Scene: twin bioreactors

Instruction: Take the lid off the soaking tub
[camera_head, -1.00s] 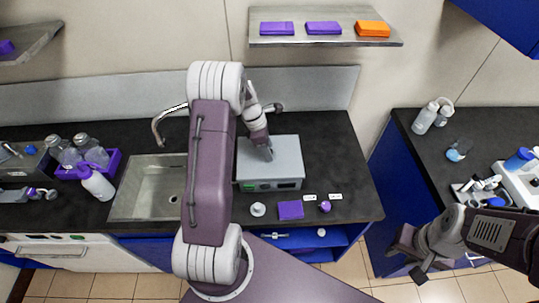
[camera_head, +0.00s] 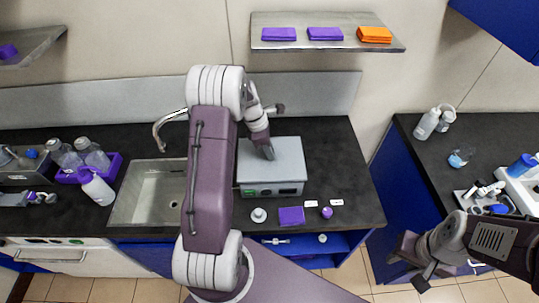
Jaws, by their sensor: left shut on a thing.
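The soaking tub (camera_head: 272,188) is a grey box on the dark counter, right of the sink, with a green mark and dark panels on its front. Its flat grey lid (camera_head: 288,165) lies over the top; no gap shows between lid and tub. My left gripper (camera_head: 268,153) reaches down from behind onto the middle of the lid and is shut on it, at a handle that the fingers hide. My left arm covers the tub's left edge. My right gripper (camera_head: 408,264) is low in front of the right-hand counter, open and empty, away from the tub.
The sink (camera_head: 149,190) and its tap (camera_head: 163,130) are left of the tub. A purple block (camera_head: 291,216), a white round piece (camera_head: 259,215) and a purple knob (camera_head: 327,212) lie before it. The counter (camera_head: 340,170) right of the tub is clear. A shelf (camera_head: 325,44) hangs above.

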